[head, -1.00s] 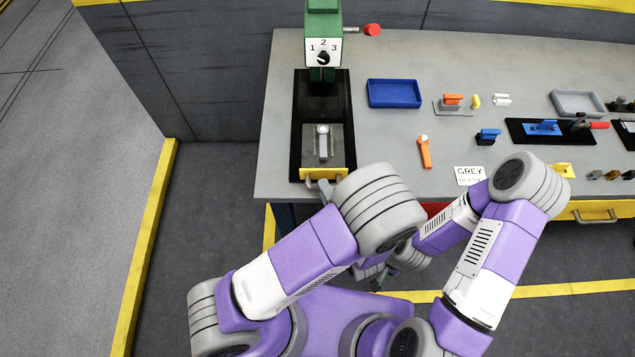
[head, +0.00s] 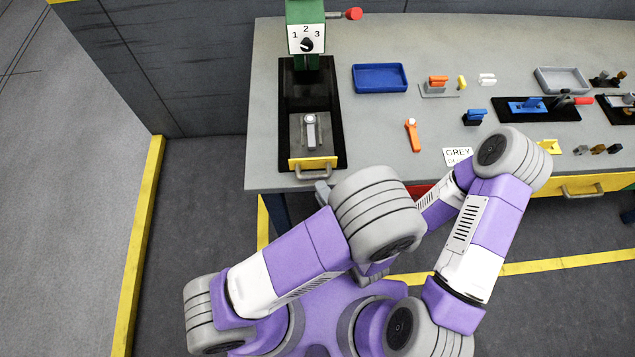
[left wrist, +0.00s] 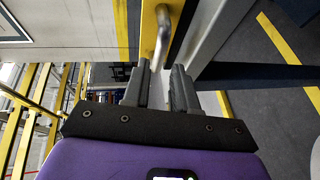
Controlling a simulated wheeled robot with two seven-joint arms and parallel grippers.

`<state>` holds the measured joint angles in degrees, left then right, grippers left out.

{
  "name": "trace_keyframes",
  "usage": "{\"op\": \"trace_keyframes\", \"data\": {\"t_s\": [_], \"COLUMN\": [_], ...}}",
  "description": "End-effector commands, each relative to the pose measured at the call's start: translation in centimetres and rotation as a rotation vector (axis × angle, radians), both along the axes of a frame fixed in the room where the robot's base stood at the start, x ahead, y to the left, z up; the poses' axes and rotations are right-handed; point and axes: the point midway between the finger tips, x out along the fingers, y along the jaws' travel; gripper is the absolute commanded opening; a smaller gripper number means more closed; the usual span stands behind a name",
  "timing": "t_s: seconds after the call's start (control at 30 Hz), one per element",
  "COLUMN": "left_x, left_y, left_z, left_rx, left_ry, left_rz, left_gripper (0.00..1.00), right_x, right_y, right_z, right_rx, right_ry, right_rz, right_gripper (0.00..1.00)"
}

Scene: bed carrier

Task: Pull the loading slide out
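The loading slide (head: 322,134) is a grey block with a small lever on top, in a black channel at the left end of the bench. Its yellow front plate (head: 300,164) carries a grey handle (head: 314,174) near the bench's front edge. My left gripper (head: 322,188) is just in front of the handle, partly hidden by my arm. In the left wrist view, my left gripper (left wrist: 159,82) is open, with a gap between its dark fingers. The handle (left wrist: 162,38) lies ahead of the fingertips, not between them. My right gripper is out of sight behind my arms.
A green post with a 1-2-3 dial (head: 306,42) stands behind the channel. A yellow drawer front (head: 590,187) is below the bench edge. Floor left of the bench is clear.

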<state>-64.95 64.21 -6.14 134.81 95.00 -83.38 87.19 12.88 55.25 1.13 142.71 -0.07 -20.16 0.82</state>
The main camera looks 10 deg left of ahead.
Motion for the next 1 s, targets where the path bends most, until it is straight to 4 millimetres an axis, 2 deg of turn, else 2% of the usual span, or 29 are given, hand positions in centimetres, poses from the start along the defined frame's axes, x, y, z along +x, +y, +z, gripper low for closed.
{"op": "trace_keyframes", "data": {"t_s": [0.1,0.3,1.0], "left_x": [-1.6,-2.9,-2.9], "left_y": [-1.1,-1.9,-1.9], "left_z": [0.4,0.6,0.6], "left_rx": [-0.001,0.001,0.002], "left_ry": [0.0,0.001,0.001], "left_rz": [-0.003,-0.001,0.0], "left_gripper": [0.27,0.27,0.27], "right_x": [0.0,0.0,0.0], "right_y": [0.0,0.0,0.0], "right_z": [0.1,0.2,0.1], "right_rx": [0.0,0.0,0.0], "right_ry": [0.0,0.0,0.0], "right_rz": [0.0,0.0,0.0], "right_gripper": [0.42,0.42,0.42]}}
